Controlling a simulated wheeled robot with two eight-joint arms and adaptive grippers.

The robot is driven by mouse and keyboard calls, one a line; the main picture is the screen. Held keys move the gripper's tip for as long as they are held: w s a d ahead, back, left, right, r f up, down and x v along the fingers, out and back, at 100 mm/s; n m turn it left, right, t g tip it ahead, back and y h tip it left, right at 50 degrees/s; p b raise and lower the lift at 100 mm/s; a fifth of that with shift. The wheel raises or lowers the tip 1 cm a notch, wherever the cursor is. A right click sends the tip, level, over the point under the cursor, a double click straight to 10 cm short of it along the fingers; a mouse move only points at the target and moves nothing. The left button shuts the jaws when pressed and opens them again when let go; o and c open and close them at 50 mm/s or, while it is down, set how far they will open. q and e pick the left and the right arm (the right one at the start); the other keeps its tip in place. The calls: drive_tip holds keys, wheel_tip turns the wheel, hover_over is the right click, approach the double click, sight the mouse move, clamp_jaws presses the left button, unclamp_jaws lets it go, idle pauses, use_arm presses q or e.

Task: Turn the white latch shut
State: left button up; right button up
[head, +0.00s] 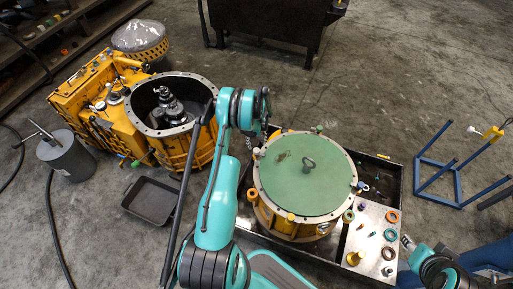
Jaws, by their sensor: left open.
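A small white piece (474,130), which may be the white latch, shows beside a yellow block (493,132) at the top of a blue frame stand (452,166) on the right. It is too small to tell its turn. My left gripper (263,138) is open at the end of the teal arm, over the far left rim of the round green-topped housing (300,175), well left of the stand. Its fingers are small and partly hidden. My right gripper (407,243) is at the lower right, beside the parts tray, its jaws too unclear to read.
The housing sits in a black tray (245,238) beside a pale plate (372,222) of rings and small parts. A yellow gearbox casing (172,118), grey can (65,155) and empty black pan (151,200) stand on the left. The concrete floor behind the housing is clear.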

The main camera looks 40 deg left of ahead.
sight(256, 150)
use_arm(q)
wheel_tip(256, 150, up, 7)
drive_tip(key=shift+f, duration=0.15)
idle(0.4)
